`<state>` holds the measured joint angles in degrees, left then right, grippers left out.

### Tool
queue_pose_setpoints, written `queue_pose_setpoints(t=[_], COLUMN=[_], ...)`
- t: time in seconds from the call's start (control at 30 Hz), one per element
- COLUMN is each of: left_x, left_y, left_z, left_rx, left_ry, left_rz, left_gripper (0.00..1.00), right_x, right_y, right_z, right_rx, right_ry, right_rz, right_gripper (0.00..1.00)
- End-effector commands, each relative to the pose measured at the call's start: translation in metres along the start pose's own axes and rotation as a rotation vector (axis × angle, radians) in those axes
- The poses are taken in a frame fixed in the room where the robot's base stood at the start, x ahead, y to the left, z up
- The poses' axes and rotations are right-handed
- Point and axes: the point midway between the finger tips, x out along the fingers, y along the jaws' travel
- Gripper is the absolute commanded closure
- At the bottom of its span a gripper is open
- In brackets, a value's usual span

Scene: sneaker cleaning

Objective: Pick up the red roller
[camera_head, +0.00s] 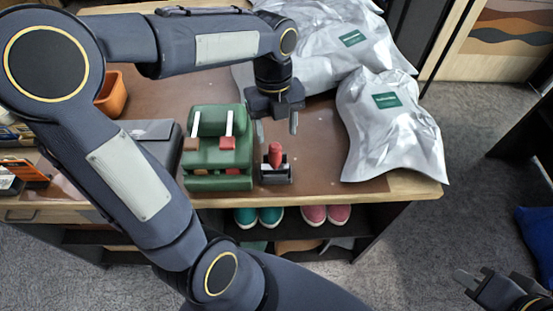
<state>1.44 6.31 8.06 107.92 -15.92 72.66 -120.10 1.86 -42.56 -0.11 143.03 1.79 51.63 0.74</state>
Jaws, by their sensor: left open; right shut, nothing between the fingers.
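A red rounded piece (275,152) stands upright in a small dark holder (276,176) near the table's front edge. To its left, a green rack (217,180) bears two white-handled tools, one with a red block-shaped end (227,143) and one with a brown end (191,144). I cannot tell for certain which red item is the roller. My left gripper (276,130) points down with its fingers apart, over the holder and just behind the red rounded piece, empty. My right gripper (467,280) is shut and empty at the lower right, away from the table.
Silver bags with green labels (392,140) fill the right and back of the table (318,165). A grey box (152,135) and an orange pot (111,95) are at the left. Teal shoes (258,217) and pink shoes (327,214) sit on the shelf below.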

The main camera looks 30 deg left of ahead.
Motion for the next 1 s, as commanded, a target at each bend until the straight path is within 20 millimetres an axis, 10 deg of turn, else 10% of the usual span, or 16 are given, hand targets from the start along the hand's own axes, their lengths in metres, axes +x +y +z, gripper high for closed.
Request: queue_pose_setpoints(t=[0.63,1.0], left_x=[0.073,0.079], left_y=[0.006,0.006], left_z=[-0.008,-0.007], left_rx=[0.071,0.071], left_ry=[0.007,0.005], left_rz=[0.017,0.014], left_gripper=[0.45,0.51], right_x=[-0.008,-0.008], right_y=[-0.004,-0.004], right_z=[-0.004,-0.004], right_rx=[0.0,0.0], right_ry=[0.0,0.0], right_rz=[0.0,0.0], right_gripper=[1.0,1.0])
